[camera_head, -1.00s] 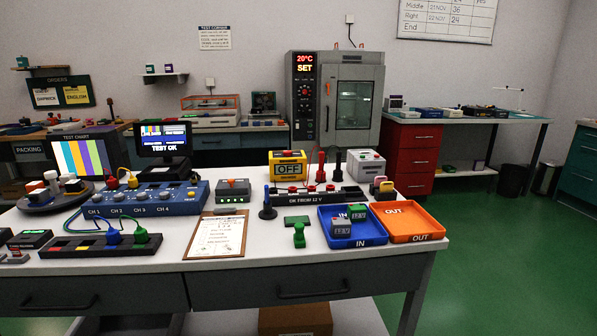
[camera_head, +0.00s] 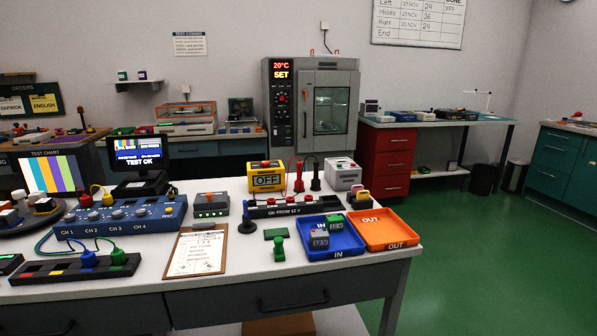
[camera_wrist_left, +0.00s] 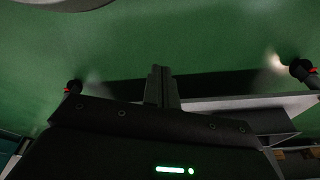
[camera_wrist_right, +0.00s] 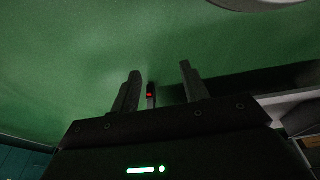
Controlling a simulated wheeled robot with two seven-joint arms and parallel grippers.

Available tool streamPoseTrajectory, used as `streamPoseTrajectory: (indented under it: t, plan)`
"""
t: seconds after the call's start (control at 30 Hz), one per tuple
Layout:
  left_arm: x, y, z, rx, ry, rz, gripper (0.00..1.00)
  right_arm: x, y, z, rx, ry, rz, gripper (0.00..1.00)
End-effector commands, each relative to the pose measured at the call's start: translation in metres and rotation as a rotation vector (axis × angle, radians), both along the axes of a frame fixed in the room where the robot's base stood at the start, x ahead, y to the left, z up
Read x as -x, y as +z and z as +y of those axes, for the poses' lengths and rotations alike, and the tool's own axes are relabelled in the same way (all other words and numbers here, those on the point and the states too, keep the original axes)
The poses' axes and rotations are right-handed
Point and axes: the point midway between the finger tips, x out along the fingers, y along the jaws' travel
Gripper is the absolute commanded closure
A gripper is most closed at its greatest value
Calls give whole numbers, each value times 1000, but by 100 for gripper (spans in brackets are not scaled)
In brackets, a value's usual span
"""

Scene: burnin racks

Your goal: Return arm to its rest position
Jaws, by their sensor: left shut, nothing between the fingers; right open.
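My left gripper (camera_wrist_left: 161,85) shows in the left wrist view with its two fingers pressed together and nothing between them. Green floor (camera_wrist_left: 100,45) fills most of that view, with the grey edge of some furniture to the right. My right gripper (camera_wrist_right: 158,80) shows in the right wrist view with its fingers apart and empty, over green floor (camera_wrist_right: 80,50). A dark thing with a small red mark (camera_wrist_right: 150,95) shows between its fingers, farther off. Neither gripper nor arm shows in the head view.
The white workbench (camera_head: 150,262) holds a blue IN tray (camera_head: 335,251) with two small grey-green units, an orange OUT tray (camera_head: 400,240), a clipboard (camera_head: 197,252) and a blue channel box (camera_head: 120,216). An oven (camera_head: 283,115) stands behind. Green floor (camera_head: 470,260) is clear on the right.

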Motion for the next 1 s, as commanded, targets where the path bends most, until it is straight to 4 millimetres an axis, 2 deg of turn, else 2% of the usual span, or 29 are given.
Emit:
streamPoseTrajectory:
  t: [0.17, 0.27, 0.4, 0.5, 0.6, 0.7, 0.8, 1.0]
  plan:
    - [16, -37, 4, -7, -6, 37, 100, 16, -37, -4, 7, 6, 38, 55]
    - [38, -64, 9, -14, -12, 64, 100, 38, -64, -9, 13, 10, 64, 55]
    - [85, -97, 20, -23, -21, 99, 100, 85, -96, -19, 22, 20, 99, 55]
    - [120, -110, 28, -29, -26, 120, 100, 120, -110, -28, 28, 25, 122, 55]
    - [149, -116, 36, -34, -30, 135, 100, 150, -116, -36, 33, 29, 136, 55]
    - [171, -119, 42, -37, -34, 145, 100, 171, -119, -42, 36, 32, 145, 55]
    - [183, -121, 45, -38, -36, 150, 100, 183, -120, -45, 38, 34, 151, 55]
    - [187, -123, 46, -38, -36, 151, 100, 188, -123, -46, 39, 35, 152, 55]
